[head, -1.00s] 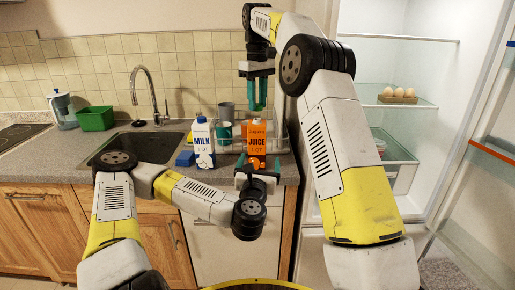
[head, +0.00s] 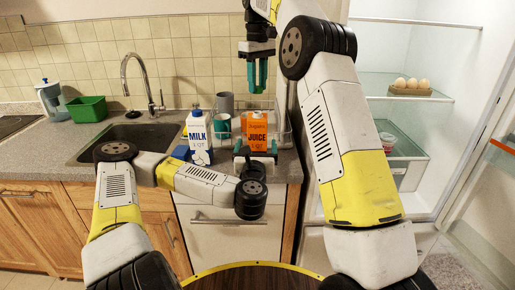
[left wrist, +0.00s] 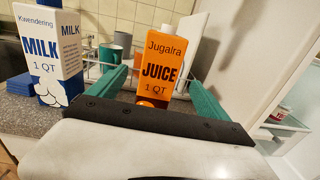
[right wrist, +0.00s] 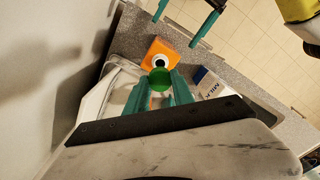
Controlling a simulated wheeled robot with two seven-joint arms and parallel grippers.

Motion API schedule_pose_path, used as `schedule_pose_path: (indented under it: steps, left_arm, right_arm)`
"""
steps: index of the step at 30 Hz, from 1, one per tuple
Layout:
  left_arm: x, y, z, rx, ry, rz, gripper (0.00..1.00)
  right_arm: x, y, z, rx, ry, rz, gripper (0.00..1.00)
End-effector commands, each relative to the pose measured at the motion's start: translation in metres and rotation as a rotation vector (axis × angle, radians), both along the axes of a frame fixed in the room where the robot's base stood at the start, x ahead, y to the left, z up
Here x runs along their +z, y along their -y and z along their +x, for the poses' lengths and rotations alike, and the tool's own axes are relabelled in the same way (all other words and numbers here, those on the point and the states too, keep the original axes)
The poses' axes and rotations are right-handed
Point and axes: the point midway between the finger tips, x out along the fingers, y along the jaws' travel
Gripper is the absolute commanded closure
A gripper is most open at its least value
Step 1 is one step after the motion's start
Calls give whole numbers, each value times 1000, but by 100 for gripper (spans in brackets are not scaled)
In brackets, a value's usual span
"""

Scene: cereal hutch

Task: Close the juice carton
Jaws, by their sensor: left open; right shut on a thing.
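The orange juice carton (head: 256,131) stands upright on the counter in front of a dish rack. The right wrist view shows its top (right wrist: 151,47) with a dark round opening ringed in white. My right gripper (head: 257,90) points down above the carton, apart from it. It is shut on a green round cap (right wrist: 160,79). In the left wrist view, my left gripper (left wrist: 157,85) is open, its fingers at either side of the carton's picture. The right wrist view shows these fingers (right wrist: 174,31) short of the carton's front.
A milk carton (head: 198,137) stands left of the juice, with a blue sponge (head: 181,152) beside it. The dish rack (head: 279,127) holds cups (head: 222,125) behind. The sink (head: 127,140) is farther left. An open fridge (head: 400,150) is at the right.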

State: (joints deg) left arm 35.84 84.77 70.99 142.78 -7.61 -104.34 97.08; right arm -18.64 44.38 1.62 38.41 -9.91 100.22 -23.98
Motion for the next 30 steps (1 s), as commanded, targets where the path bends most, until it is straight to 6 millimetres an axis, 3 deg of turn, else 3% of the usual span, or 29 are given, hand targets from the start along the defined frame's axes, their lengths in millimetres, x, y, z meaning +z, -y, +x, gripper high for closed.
schedule_pose_path:
  steps: [15, 21, 30]
  left_arm:
    - [1, 3, 91, 4, 2, 0, 11]
    - [1, 4, 106, 1, 1, 0, 11]
    - [0, 4, 109, 1, 1, 0, 11]
  right_arm:
    - [0, 0, 0, 0, 0, 0, 100]
    - [0, 0, 0, 0, 0, 0, 100]
    - [0, 0, 0, 0, 0, 0, 100]
